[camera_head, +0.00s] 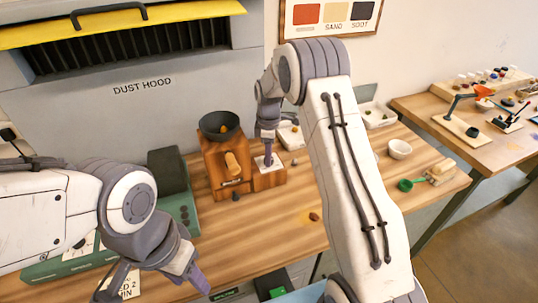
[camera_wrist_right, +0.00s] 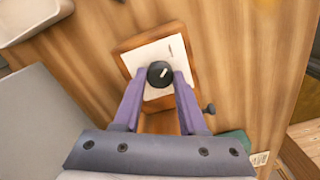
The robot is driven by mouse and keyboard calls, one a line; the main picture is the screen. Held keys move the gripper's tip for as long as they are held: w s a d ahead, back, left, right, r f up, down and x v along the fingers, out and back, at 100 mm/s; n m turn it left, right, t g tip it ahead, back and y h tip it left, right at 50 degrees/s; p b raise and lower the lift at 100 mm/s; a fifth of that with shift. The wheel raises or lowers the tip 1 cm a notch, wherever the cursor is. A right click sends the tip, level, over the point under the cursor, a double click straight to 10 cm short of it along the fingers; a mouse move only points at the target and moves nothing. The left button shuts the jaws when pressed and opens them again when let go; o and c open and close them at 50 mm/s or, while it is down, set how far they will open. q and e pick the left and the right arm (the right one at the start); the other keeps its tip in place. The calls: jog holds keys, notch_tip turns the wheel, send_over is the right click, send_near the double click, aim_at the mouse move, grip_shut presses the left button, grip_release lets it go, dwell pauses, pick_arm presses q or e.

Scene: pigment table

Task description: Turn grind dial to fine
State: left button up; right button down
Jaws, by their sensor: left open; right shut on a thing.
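The grind dial (camera_wrist_right: 158,72) is a black round knob with a white pointer line on a white plate (camera_wrist_right: 147,54). In the right wrist view the pointer leans up and to the right, and a small dark mark shows at the plate's upper right. My right gripper (camera_wrist_right: 160,80) has its purple fingers closed on both sides of the dial. In the head view my right gripper (camera_head: 267,160) reaches down onto the wooden dial box (camera_head: 270,181) beside the grinder (camera_head: 216,169), hiding the dial. My left gripper (camera_head: 155,283) is open at the lower left, apart from the grinder.
The grinder has a dark bowl (camera_head: 219,125) on top. A green case (camera_head: 178,210) stands left of it. A white bowl (camera_head: 399,149) and a green scoop (camera_head: 406,185) are at the right. The table in front of the grinder is mostly clear.

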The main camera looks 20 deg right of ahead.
jog(key=m, duration=0.4)
jog(key=shift+r, duration=0.1)
jog(key=m, duration=0.5)
jog(key=shift+p, duration=0.4)
jog(key=m, duration=0.4)
jog(key=shift+w+m, duration=0.1)
jog(key=shift+m, duration=2.1)
jog(key=shift+c, duration=2.3)
grip_release()
